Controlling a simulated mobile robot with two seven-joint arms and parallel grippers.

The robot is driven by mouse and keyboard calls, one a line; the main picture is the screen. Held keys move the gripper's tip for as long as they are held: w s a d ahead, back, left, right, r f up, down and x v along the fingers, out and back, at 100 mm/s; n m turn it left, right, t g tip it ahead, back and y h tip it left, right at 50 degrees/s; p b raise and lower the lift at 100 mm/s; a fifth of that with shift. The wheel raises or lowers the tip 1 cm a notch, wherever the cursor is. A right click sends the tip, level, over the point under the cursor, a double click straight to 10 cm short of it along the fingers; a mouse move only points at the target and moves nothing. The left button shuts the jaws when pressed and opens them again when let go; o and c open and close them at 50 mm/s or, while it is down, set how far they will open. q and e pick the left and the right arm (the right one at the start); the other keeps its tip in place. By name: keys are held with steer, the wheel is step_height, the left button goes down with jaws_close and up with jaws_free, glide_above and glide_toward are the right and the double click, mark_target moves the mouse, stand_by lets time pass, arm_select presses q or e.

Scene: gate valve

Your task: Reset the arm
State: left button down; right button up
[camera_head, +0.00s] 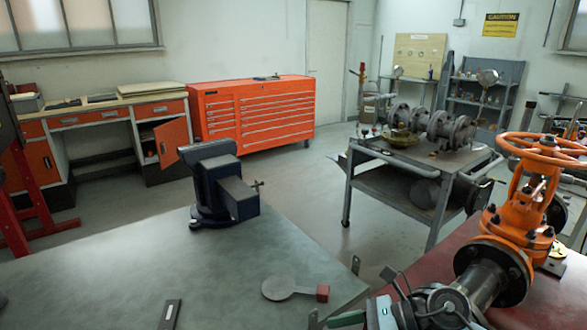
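An orange gate valve (510,232) with an orange handwheel (545,150) on top stands at the right. Its dark flange joins a grey metal pipe (480,284) that runs toward the bottom edge. Grey fittings (447,305) with a green handle (347,318) sit at the pipe's near end, partly cut off by the frame. I see neither my left nor my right gripper clearly in this view. A small dark shape at the lower left edge is too cut off to identify.
A blue vise (222,187) stands on the grey-green table (120,260). A flat disc with a red block (291,290) and a dark strip (171,314) lie near its front. Behind are an orange tool cabinet (250,110) and a cart (420,190) with flanged pipe parts.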

steer(key=s+a+r+m+t+y+p, duration=0.15)
steer(key=s+m+t+y, duration=0.25)
steer(key=m, duration=0.4)
steer(key=s+d+f+m+t+h+p, duration=0.1)
steer(key=s+d+f+m+t+h, duration=0.45)
steer(key=m, duration=0.85)
steer(key=s+d+f+m+t+h+p, duration=0.1)
steer(key=s+d+f+m+t+h, duration=0.4)
steer(key=m, duration=0.9)
arm_select(q)
steer(key=w+r+t+p, duration=0.1)
steer(key=w+r, duration=0.2)
steer(key=r, duration=0.3)
steer(key=shift+w+a, duration=0.2)
steer(key=shift+a, duration=0.15)
arm_select(e)
steer(key=s+d+f+m+g+h, duration=0.1)
steer(key=s+f+m+g+h, duration=0.1)
steer(key=s+f+m, duration=0.3)
steer(key=s+d+f+m+g+h, duration=0.1)
steer(key=s+f+m+g+h, duration=0.2)
steer(key=s+f+m+g, duration=0.2)
steer(key=s+f+m, duration=0.1)
steer(key=s+f, duration=0.2)
steer(key=s, duration=0.4)
steer(key=shift+s+d, duration=0.15)
steer(key=shift+d, duration=0.2)
